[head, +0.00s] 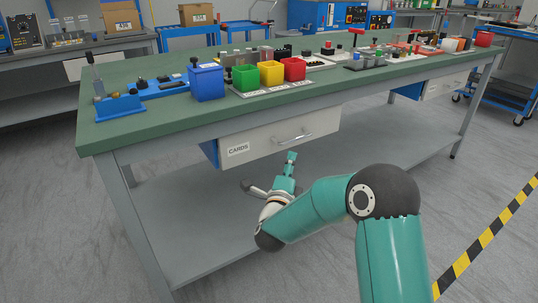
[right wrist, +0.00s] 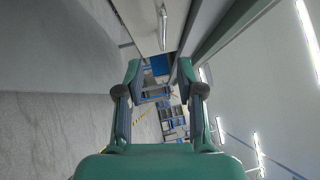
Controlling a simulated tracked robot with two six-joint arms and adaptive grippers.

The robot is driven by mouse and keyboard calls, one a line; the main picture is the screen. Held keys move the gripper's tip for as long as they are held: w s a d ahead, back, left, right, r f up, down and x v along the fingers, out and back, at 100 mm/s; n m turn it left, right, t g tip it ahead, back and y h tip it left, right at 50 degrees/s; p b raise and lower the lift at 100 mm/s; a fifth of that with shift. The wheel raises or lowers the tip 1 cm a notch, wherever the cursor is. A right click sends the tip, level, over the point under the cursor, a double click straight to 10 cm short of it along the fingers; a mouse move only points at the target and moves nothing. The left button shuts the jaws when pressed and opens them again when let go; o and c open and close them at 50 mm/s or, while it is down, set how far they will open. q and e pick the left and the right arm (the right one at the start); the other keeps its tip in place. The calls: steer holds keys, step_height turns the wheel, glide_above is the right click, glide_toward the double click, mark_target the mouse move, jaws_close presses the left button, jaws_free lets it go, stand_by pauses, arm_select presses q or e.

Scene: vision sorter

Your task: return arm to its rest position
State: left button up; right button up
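My right arm shows in the head view, reaching in from the lower right and bending left toward the workbench. My right gripper (head: 290,160) is in front of the bench's drawer, below the worktop, with its tip up near the drawer's underside. In the right wrist view the two fingers of the right gripper (right wrist: 158,75) stand apart with nothing between them. They are open and empty. My left gripper shows in neither view.
A green-topped workbench (head: 150,125) stands in front with a "CARDS" drawer (head: 270,138) and a lower shelf. Blue (head: 207,82), green (head: 245,78), yellow (head: 271,73) and red (head: 294,69) bins stand on top. Grey floor (head: 60,220) is clear at left.

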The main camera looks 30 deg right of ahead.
steer(key=s+a+f+n+g+y+p, duration=0.15)
steer(key=a+f+n+y, duration=0.3)
steer(key=f, duration=0.45)
steer(key=s+a+f+n+g+y, duration=0.1)
steer(key=s+a+f+n+y, duration=0.3)
steer(key=f, duration=0.5)
steer(key=s+a+f+n+g+y, duration=0.1)
steer(key=a+f+n+y, duration=0.2)
steer(key=a+f, duration=0.45)
steer(key=s+a+f+n+g+y, duration=0.25)
steer(key=s+a+f+n, duration=0.2)
steer(key=s, duration=0.35)
steer(key=s+a+f+n+g+y, duration=0.2)
steer(key=s+a+f+n+g, duration=0.15)
steer(key=s+n, duration=0.3)
steer(key=s+a+f+n+g+y, duration=0.2)
steer(key=s+a+f+n+g, duration=0.15)
steer(key=s, duration=0.55)
step_height(320, 180, up, 39)
steer(key=p, duration=3.8)
steer(key=shift+w+a+n, duration=0.15)
steer(key=shift+w+n, duration=0.2)
steer(key=shift+n, duration=0.05)
steer(key=shift+f, duration=0.1)
